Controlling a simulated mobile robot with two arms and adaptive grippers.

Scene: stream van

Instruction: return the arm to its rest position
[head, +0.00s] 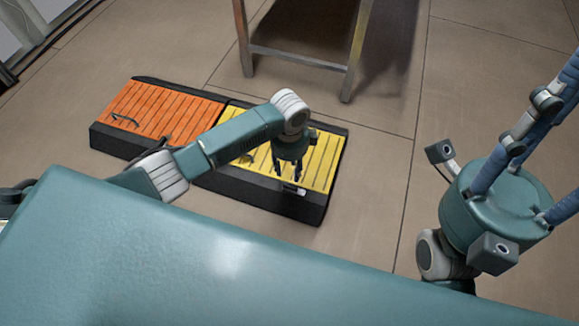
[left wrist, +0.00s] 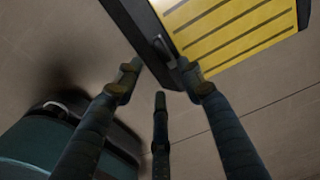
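My left arm reaches out over an orange-and-yellow slatted platform. Its left gripper (head: 287,179) points down above the yellow part (head: 322,165), near its front edge. In the left wrist view its dark fingers (left wrist: 160,92) are spread apart with nothing between them. A small dark fitting on the platform's black edge shows just beyond the fingers in that view. My right gripper (head: 505,205) is at the right of the head view, close to the camera, with its blue ribbed fingers pointing up and right. Their tips run out of the picture.
The orange part (head: 160,113) with a dark handle lies left of the yellow part, partly behind my left arm. A metal-legged table or bench (head: 300,58) stands beyond the platform. Tiled floor (head: 385,190) is bare between the platform and my right gripper.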

